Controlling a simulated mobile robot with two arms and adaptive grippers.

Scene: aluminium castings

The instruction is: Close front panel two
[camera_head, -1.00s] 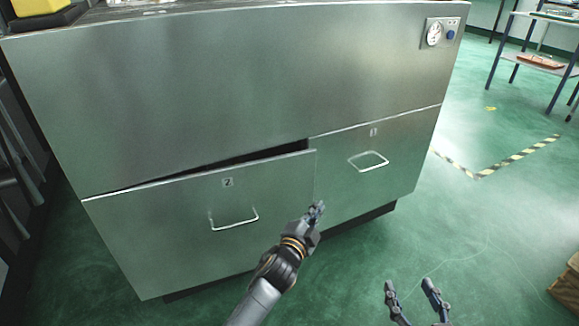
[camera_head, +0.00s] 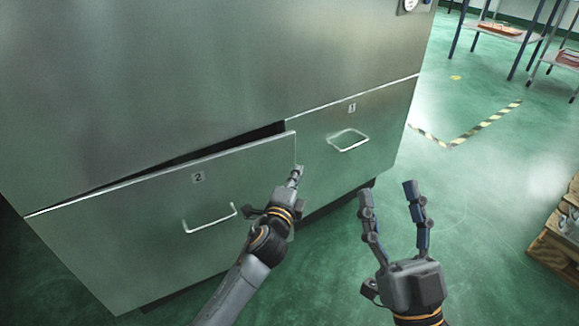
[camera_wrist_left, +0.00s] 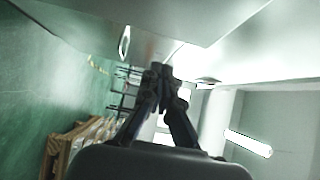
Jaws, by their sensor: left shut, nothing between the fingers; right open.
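Front panel two (camera_head: 150,205) is the left lower panel of the steel cabinet, marked "2", with a wire handle (camera_head: 210,220). It stands ajar, with a dark gap along its top that widens toward its right end. My left gripper (camera_head: 295,172) is shut and empty, in front of the panel's right edge; I cannot tell whether it touches. It also shows in the left wrist view (camera_wrist_left: 162,70), fingers together. Front panel one (camera_head: 345,150), marked "1", sits flush at the right with its own handle. My right gripper (camera_head: 388,188) is open and empty over the floor, right of the cabinet.
The cabinet's upper face (camera_head: 200,75) rises above the panels. A wooden pallet or crate (camera_head: 560,235) stands at the right edge. Shelving (camera_head: 500,35) is at the back right. Green floor with a striped marking (camera_head: 480,122) lies clear between.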

